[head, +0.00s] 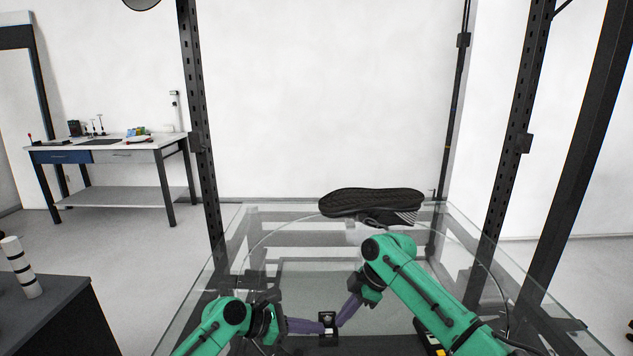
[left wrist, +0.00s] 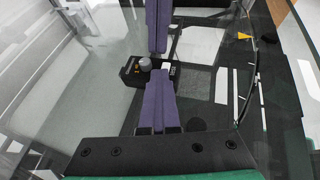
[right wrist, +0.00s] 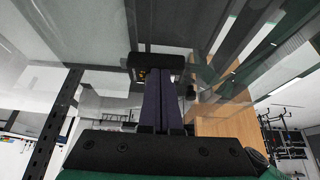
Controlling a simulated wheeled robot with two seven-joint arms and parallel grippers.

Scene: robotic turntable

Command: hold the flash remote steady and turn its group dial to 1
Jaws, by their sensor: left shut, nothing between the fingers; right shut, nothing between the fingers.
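The flash remote (head: 328,338) is a small black box low in the middle of the head view, on or just above the glass. In the left wrist view the remote (left wrist: 130,78) shows a round grey dial (left wrist: 145,64) and a small orange mark. The dial's setting is too small to read. My left gripper (head: 320,328), with purple fingers, is shut and empty, its tips at the remote's left side. My right gripper (head: 339,323) is shut and empty, its tips at the remote's upper right. In the right wrist view its fingers overlap the remote (right wrist: 155,60); contact is unclear.
Dark metal posts (head: 197,150) frame the table. A yellow-and-black item (head: 432,340) lies near my right arm. A workbench (head: 105,150) stands far left.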

